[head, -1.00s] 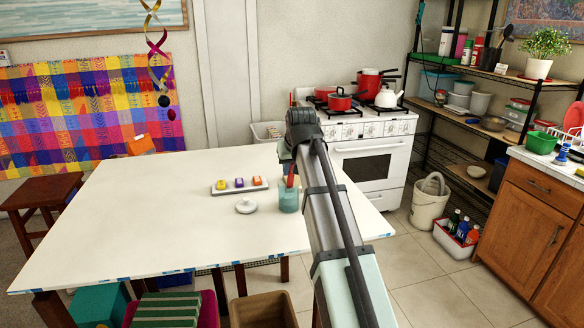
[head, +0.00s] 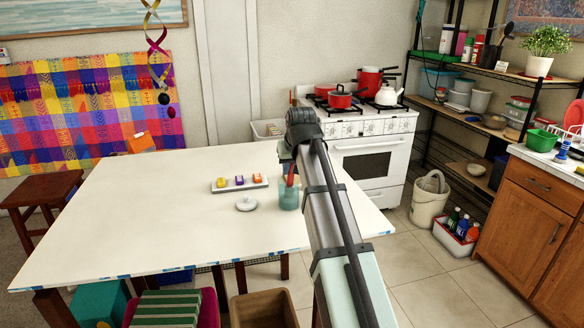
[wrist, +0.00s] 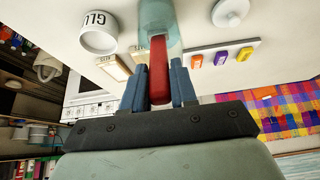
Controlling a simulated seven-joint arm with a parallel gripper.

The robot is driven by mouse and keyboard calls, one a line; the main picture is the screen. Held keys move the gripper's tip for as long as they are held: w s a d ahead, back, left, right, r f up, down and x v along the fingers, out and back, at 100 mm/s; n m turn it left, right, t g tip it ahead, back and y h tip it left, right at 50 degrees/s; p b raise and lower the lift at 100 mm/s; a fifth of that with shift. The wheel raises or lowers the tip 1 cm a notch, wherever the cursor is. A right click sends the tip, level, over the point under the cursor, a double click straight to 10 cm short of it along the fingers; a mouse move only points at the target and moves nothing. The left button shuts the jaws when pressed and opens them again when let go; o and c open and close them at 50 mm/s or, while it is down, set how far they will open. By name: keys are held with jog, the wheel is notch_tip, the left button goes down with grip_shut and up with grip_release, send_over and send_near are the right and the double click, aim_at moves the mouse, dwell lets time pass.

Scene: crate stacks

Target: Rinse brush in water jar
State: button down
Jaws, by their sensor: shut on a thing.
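The brush shows as a red handle (wrist: 158,70) in the wrist view, with my gripper (wrist: 158,88) shut on its upper end. In the head view the red handle (head: 291,174) stands nearly upright below my gripper (head: 290,152). The water jar (head: 288,196) is a pale teal, see-through container on the white table. It also shows in the wrist view (wrist: 157,18), with the brush's lower part reaching into it. The bristles are hidden, and I cannot tell how deep they are.
A white tray (head: 222,190) with yellow, purple and orange blocks lies left of the jar. A round white lid (head: 246,204) lies in front of the tray. A white cup marked GLU (wrist: 97,38) stands near the jar. The table's left half (head: 140,215) is clear.

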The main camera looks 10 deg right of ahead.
jog(key=shift+r, duration=3.5)
jog(key=shift+s, duration=0.1)
